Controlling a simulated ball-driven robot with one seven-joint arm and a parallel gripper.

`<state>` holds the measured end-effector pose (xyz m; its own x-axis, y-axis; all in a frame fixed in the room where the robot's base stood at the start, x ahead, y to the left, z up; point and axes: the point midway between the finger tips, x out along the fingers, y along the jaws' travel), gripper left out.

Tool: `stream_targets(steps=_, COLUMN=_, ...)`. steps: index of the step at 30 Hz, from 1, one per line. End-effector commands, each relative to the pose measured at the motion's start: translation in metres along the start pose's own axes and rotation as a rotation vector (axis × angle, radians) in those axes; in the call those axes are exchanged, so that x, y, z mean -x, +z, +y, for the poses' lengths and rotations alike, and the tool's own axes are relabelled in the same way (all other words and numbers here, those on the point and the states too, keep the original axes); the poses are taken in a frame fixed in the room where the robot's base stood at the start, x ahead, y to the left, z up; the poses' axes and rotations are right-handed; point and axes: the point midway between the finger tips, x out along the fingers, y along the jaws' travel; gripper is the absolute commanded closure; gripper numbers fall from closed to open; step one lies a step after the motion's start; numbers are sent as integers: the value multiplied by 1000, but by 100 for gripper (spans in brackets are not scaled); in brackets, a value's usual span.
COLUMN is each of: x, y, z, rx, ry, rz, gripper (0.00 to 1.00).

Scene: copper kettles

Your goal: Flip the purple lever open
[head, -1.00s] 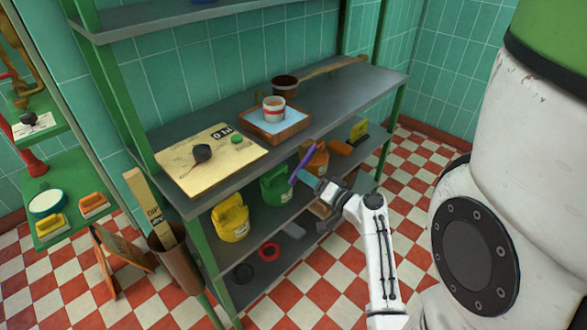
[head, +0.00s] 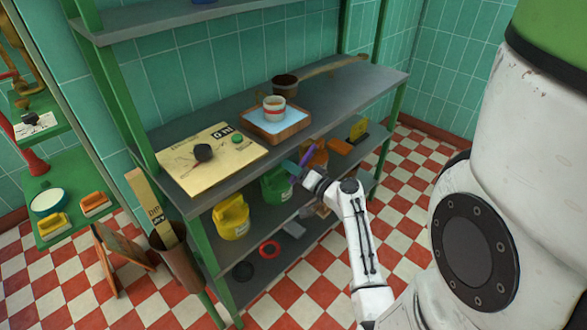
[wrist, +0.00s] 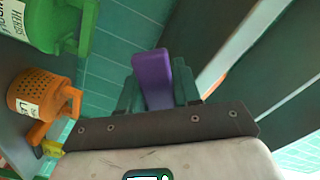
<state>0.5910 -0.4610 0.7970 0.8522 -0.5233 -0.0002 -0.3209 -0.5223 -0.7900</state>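The purple lever (head: 309,155) is a slim bar that slants up to the right in front of the shelf's front edge. What it is mounted on is hidden. My gripper (head: 294,174) has its teal fingers at the lever's lower part. In the wrist view the lever (wrist: 153,80) stands between the two fingers of my gripper (wrist: 158,92), one on each side. I cannot tell whether the fingers press on it or only stand around it.
The shelf top (head: 345,92) holds a cup (head: 274,108) on a tray, a yellow sheet (head: 188,172) and a brown pot (head: 284,84). Below stand a yellow can (head: 231,217), a green can (head: 275,186) and an orange can (head: 314,158). The checkered floor at right is clear.

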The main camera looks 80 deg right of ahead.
Motion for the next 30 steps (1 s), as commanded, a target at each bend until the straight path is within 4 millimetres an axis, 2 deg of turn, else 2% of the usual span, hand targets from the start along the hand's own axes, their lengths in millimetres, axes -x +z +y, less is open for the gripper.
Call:
stream_targets(steps=1, x=0, y=0, z=0, rx=0, ry=0, rz=0, gripper=87)
stream_targets(steps=6, x=0, y=0, z=0, rx=0, ry=0, rz=0, gripper=100)
stream_targets(steps=20, x=0, y=2, z=3, rx=22, ry=-1, rz=1, gripper=100)
stream_targets(steps=30, x=0, y=4, z=22, rx=197, ry=-3, rz=2, gripper=100)
